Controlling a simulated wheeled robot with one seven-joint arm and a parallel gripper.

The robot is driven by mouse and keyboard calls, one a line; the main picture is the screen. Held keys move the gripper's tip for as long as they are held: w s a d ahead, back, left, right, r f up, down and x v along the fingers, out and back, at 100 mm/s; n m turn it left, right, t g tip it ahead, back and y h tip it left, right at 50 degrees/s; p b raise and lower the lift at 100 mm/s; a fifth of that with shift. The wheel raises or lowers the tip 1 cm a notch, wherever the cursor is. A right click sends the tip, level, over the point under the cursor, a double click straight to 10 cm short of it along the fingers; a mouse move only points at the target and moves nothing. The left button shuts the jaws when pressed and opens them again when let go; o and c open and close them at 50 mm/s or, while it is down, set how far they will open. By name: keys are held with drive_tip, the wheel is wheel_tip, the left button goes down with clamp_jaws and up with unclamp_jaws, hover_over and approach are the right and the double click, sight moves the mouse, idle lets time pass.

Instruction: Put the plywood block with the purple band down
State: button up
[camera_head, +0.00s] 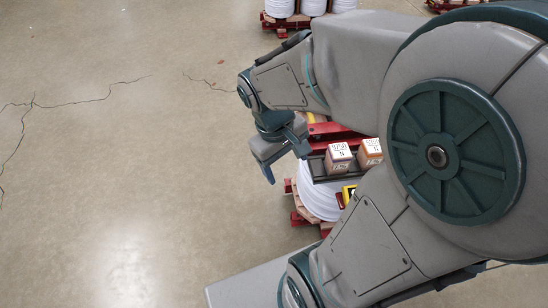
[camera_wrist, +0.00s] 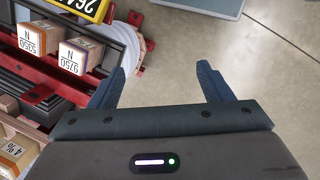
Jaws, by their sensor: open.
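The plywood block with the purple band (camera_head: 339,158) stands upright on a dark tray (camera_head: 330,177), with white labels on its faces. In the wrist view the purple-banded block (camera_wrist: 80,54) is left of the fingers, clear of them. My gripper (camera_head: 284,160) is open, with nothing between its fingers, to the left of the block in the head view. In the wrist view my gripper (camera_wrist: 161,75) shows its two fingers spread apart over bare floor. The underside of the block is hidden.
A plywood block with an orange band (camera_head: 370,151) stands beside the purple-banded one. Another labelled block (camera_wrist: 14,156) shows at the lower left of the wrist view. A white spool (camera_head: 318,200) and red frame parts lie around the tray. The floor at left is clear.

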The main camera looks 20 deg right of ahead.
drive_tip(key=a+r+m+t+y, duration=0.1)
drive_tip(key=r, duration=0.1)
drive_tip(key=s+a+r+m+t+y, duration=0.1)
drive_tip(key=a+r+m, duration=0.1)
drive_tip(key=shift+s+a+t, duration=0.15)
drive_tip(key=shift+t, duration=0.25)
idle(0.5)
